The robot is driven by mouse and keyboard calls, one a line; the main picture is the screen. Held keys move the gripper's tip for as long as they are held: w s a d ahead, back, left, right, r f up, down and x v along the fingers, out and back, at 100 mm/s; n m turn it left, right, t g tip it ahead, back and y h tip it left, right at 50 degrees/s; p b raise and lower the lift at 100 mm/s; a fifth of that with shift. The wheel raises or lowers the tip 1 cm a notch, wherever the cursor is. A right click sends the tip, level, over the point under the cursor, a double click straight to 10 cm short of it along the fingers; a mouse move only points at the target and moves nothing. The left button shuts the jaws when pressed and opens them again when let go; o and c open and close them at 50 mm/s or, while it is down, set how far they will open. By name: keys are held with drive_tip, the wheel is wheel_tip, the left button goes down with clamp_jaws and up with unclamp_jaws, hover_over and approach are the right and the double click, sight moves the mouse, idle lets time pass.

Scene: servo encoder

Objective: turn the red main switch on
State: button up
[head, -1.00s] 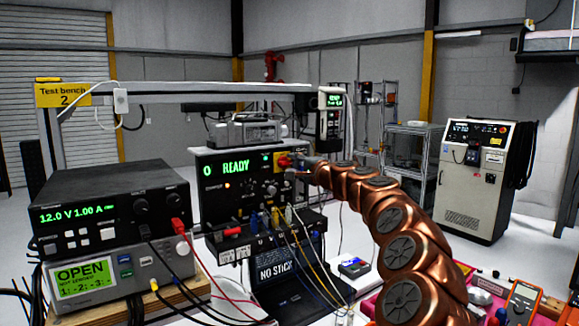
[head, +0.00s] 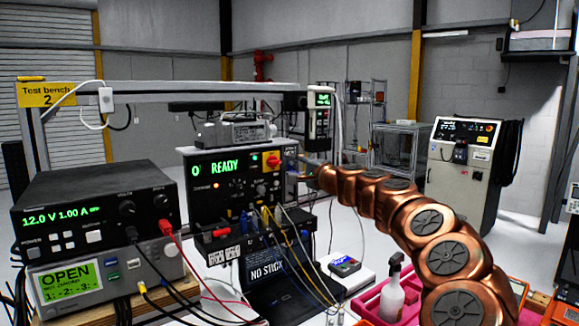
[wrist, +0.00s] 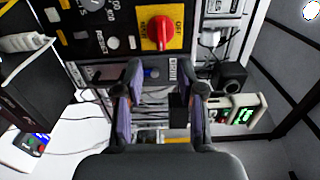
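The red main switch (head: 272,161) is on the right of the black instrument's front, which has a green READY display (head: 224,167). In the wrist view, the switch's red knob (wrist: 163,28) sits on a yellow plate with lettering; OFF is readable on its right. A white line on the knob runs up and down the picture. My gripper (wrist: 161,72) is open, with its two fingers apart and nothing held between them. The knob is beyond the fingertips, apart from them. In the head view, my gripper (head: 303,166) is small and unclear, just right of the switch.
Wires and plugs (head: 268,218) hang from the unit below the switch. A power supply (head: 95,210) stands at the left. A spray bottle (head: 393,290) stands in a pink tray at the front right. A handheld device with a green display (wrist: 243,114) is right of my fingers.

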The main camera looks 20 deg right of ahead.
drive_tip(key=s+d, duration=0.1)
drive_tip(key=s, duration=0.5)
drive_tip(key=shift+s+d, duration=0.15)
drive_tip(key=shift+s, duration=0.15)
drive_tip(key=s+a+f+n+g+y, duration=0.1)
drive_tip(key=s+a+n+g+y, duration=0.2)
drive_tip(key=a, duration=0.7)
drive_tip(key=s+a+f+n+g+y, duration=0.15)
drive_tip(key=s+a+n, duration=0.3)
drive_tip(key=a, duration=0.65)
drive_tip(key=s+a+f+n+g, duration=0.5)
drive_tip(key=s+a+f+g, duration=0.1)
drive_tip(key=s+a+f, duration=0.35)
drive_tip(key=s+a+f+n+g+h, duration=0.1)
drive_tip(key=s+f+n+g+h, duration=0.25)
drive_tip(key=s+f, duration=0.8)
drive_tip(key=s+d+f+g+h, duration=0.2)
drive_tip(key=s+d+f, duration=0.2)
drive_tip(key=s, duration=0.5)
drive_tip(key=s+d+f+g+h, duration=0.2)
drive_tip(key=s+d+f+g, duration=0.1)
drive_tip(key=s, duration=0.7)
drive_tip(key=shift+s+d+f, duration=0.3)
drive_tip(key=shift+d+f, duration=0.45)
drive_tip(key=shift+d, duration=0.4)
